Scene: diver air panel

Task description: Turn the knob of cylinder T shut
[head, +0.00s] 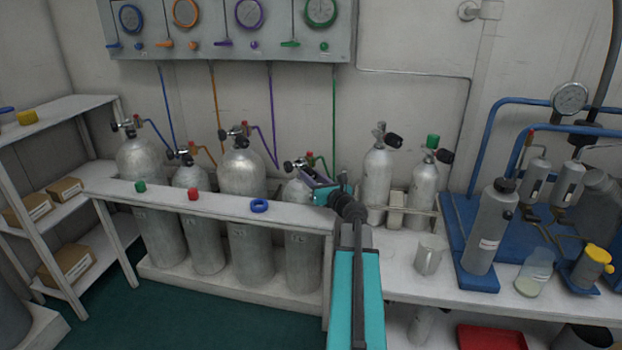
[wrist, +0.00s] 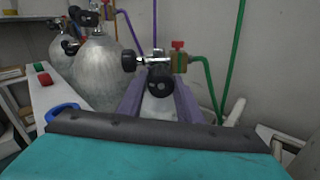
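Four grey cylinders stand in a row behind a white rail; their lettering is too small to read, so I cannot tell which is T. My gripper (head: 325,189) is at the top of the rightmost one (head: 302,262), which has a green hose. In the wrist view my gripper (wrist: 160,90) is open, its purple fingers on either side of a black knob (wrist: 160,80) facing me, with gaps seeming to show. A second black knob (wrist: 128,62) points left from the same valve. A red knob (wrist: 178,45) sits on the brass fitting at the right. The cylinder body is mostly hidden.
A gauge panel (head: 230,35) hangs above. Neighbouring valves and hoses stand close on the left.

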